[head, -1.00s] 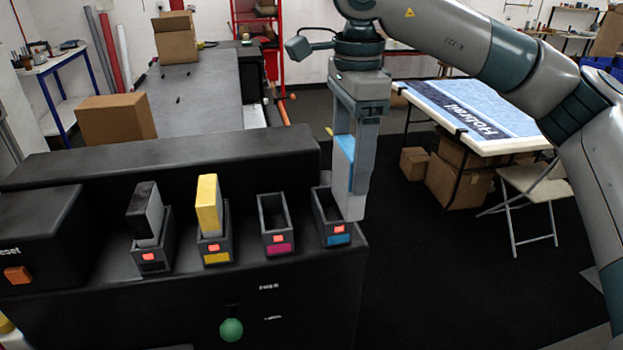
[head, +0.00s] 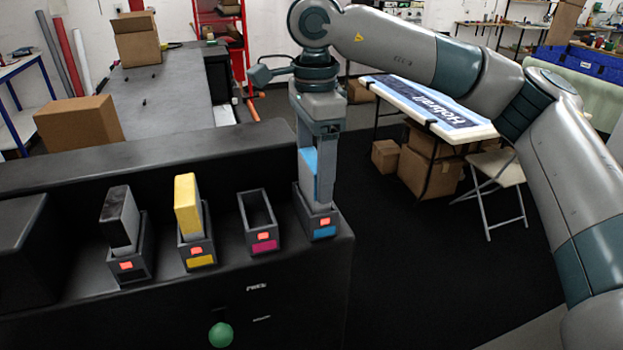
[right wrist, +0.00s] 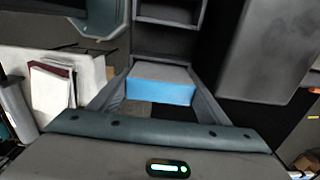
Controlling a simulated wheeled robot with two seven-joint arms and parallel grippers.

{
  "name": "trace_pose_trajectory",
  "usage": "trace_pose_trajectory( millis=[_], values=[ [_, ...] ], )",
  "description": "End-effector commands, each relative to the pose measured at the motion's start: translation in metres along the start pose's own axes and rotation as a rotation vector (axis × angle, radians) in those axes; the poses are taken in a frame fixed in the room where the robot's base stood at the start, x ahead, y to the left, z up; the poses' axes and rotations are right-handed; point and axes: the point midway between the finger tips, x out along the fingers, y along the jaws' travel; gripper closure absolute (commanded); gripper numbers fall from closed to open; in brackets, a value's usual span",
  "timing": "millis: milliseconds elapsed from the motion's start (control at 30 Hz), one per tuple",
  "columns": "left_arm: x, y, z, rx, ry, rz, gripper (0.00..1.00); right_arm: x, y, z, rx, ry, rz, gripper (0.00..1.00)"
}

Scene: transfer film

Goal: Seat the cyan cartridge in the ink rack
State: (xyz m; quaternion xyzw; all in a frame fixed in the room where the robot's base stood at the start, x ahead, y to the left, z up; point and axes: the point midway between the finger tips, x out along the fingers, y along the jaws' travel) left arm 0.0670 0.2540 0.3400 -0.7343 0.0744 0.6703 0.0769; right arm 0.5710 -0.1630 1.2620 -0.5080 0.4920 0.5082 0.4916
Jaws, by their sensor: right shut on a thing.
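The cyan cartridge (head: 309,172), blue and grey, is upright in my right gripper (head: 317,196), at the cyan-labelled slot (head: 320,232) on the right end of the ink rack. Its lower end and the fingertips overlap the slot's mouth; how deep it sits is hidden. In the right wrist view the cartridge (right wrist: 160,90) lies between the two fingers. The slot's light is red. My left gripper is not in view.
A black cartridge (head: 120,220) and a yellow cartridge (head: 188,205) stand in their slots. The magenta-labelled slot (head: 262,225) beside the cyan one is empty. A green button (head: 221,334) is on the front. A banner table (head: 430,105) stands behind at right.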

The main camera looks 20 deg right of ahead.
Motion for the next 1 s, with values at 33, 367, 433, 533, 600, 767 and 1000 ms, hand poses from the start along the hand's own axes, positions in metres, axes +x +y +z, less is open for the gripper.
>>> trace_pose_trajectory(
  millis=[33, 367, 433, 533, 600, 767, 1000],
  values=[
    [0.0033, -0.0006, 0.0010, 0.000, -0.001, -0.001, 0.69, 0.0059, -0.0008, -0.0015, 0.001, 0.000, 0.000, 0.59],
    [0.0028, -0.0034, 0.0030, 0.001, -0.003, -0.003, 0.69, 0.0081, -0.0017, -0.0020, 0.000, -0.001, -0.001, 0.59],
    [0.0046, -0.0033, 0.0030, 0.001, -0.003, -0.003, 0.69, 0.0099, -0.0016, -0.0020, 0.000, -0.001, -0.001, 0.59],
    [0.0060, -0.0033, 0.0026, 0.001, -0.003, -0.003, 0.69, 0.0112, -0.0016, -0.0020, 0.000, 0.000, 0.000, 0.25],
    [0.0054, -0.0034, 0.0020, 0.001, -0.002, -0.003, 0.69, 0.0107, -0.0015, -0.0020, 0.000, 0.000, 0.000, 0.22],
    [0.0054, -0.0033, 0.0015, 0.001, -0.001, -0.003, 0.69, 0.0107, -0.0015, -0.0020, 0.000, 0.000, 0.000, 0.22],
    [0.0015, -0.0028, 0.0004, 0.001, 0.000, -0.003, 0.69, 0.0068, -0.0016, -0.0020, 0.000, 0.000, -0.001, 0.22]
  ],
)
